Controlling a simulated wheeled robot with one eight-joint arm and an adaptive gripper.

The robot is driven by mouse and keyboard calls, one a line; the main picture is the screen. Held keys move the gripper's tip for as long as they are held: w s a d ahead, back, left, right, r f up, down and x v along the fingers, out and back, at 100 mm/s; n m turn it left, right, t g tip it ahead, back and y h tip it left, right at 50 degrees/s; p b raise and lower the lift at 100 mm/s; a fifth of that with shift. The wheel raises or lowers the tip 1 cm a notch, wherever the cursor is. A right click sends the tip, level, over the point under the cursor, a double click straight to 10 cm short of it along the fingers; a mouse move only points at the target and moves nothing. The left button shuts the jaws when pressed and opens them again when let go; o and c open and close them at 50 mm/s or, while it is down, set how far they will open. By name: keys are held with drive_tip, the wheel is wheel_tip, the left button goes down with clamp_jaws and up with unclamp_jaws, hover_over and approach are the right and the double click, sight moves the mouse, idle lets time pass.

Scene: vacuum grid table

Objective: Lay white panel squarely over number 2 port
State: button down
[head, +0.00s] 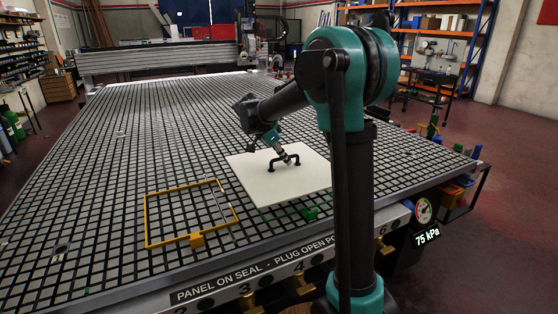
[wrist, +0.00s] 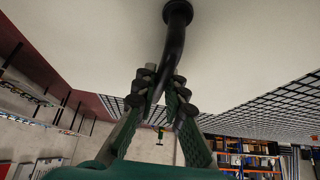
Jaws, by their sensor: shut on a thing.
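The white panel (head: 262,190) with a black bar handle (head: 272,166) lies flat over the right part of the grid table, right of an orange frame. My gripper (head: 291,158) is shut on the handle. In the wrist view the black handle (wrist: 176,45) runs between my fingers (wrist: 164,95), and the panel's white face (wrist: 80,35) fills the upper part. I cannot tell whether the panel touches the table or hangs just above it. The number 2 port cannot be made out for certain; a dark round fitting (head: 62,246) shows at the table's front left.
The orange frame (head: 147,222) lies on the black grid table (head: 110,180), with a yellow block (head: 197,240) at its front edge. A small green piece (head: 310,213) sits by the panel's front edge. A gauge (head: 424,211) reads 75 kPa. Brass valves (head: 303,284) line the front.

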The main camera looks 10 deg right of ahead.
sight(285, 175)
idle(0.3)
drive_tip(key=shift+f, duration=3.75)
drive_tip(key=shift+f, duration=0.7)
drive_tip(key=c, duration=1.5)
unclamp_jaws()
